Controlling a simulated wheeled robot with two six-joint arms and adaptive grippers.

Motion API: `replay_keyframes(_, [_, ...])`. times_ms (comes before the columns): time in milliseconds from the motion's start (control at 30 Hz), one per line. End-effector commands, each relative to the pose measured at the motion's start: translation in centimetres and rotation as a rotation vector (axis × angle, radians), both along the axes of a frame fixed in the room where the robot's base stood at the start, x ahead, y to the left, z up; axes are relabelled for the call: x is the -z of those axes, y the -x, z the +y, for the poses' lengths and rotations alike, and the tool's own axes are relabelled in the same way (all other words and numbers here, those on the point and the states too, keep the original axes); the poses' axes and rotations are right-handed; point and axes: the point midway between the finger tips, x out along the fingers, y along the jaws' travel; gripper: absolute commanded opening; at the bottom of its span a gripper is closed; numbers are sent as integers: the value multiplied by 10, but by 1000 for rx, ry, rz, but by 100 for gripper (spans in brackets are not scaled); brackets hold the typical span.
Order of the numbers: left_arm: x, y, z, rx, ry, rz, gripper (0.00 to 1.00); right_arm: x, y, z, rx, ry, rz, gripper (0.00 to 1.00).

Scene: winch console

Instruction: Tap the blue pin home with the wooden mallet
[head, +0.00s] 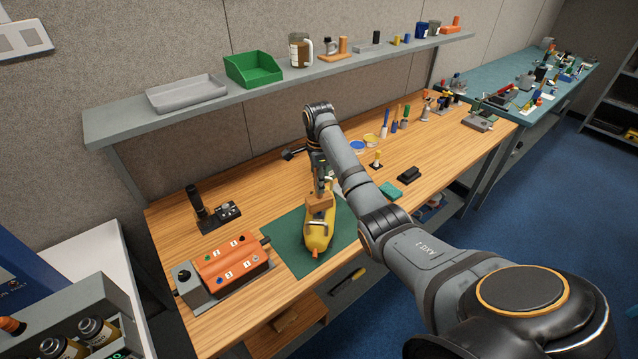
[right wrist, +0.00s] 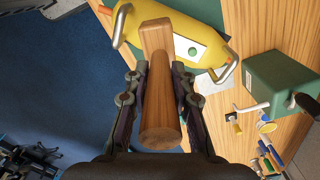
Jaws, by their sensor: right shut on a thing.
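My right gripper (head: 320,180) is shut on the wooden mallet (head: 319,203) and holds it over the yellow rounded body (head: 317,235) on the green mat (head: 280,228). In the right wrist view the mallet handle (right wrist: 160,125) lies between the fingers (right wrist: 160,90), its head (right wrist: 157,35) beyond them and in front of the yellow body (right wrist: 190,22). Whether the mallet touches the body I cannot tell. An orange console (head: 232,262) with numbered spots is left of the mat. A small blue spot shows on it, but I cannot tell whether it is the blue pin. My left gripper is out of view.
A black-handled lever unit (head: 212,212) stands behind the console. A green block (head: 391,190), a black block (head: 409,174) and a yellow-topped piece (head: 376,160) lie to the right. A shelf (head: 270,88) with a green bin (head: 254,69) overhangs the back.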

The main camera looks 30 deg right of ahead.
Motion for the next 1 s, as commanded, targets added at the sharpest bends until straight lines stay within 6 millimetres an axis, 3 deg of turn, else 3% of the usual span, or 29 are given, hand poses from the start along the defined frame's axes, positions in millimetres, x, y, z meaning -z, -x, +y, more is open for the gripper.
replay_keyframes(233, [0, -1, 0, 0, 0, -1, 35, 31, 1, 0, 0, 0, 2, 0])
replay_keyframes(700, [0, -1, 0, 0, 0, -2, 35, 0, -1, 0, 0, 0, -2, 0])
replay_keyframes(1000, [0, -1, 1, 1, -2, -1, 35, -3, 0, 0, 0, 0, -1, 0])
